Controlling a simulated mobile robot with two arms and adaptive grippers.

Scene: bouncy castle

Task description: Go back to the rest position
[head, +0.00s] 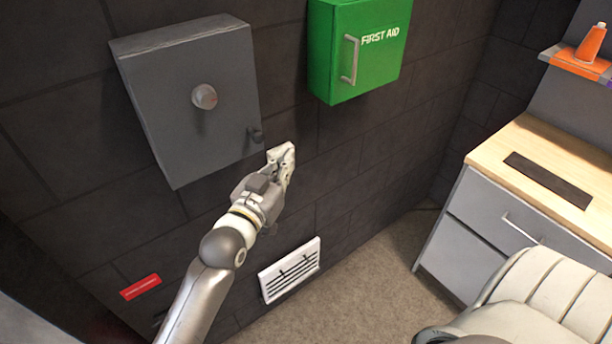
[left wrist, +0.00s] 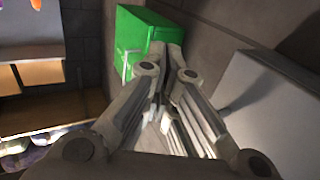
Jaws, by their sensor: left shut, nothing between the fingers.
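My left gripper (head: 281,158) is shut and empty. It is held out in front of the dark tiled wall, just right of the lower right corner of a grey wall box (head: 185,100) and below a green first aid box (head: 358,50). In the left wrist view the shut fingers (left wrist: 166,75) point towards the green box (left wrist: 142,35), with the grey box (left wrist: 270,105) on the right. I cannot tell from these views whether the gripper touches anything. My right gripper does not show.
The grey box has a round knob (head: 204,97) and a small dark latch (head: 256,134). A white vent (head: 289,270) and a red label (head: 140,287) are low on the wall. Carpet (head: 365,285) lies clear between.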

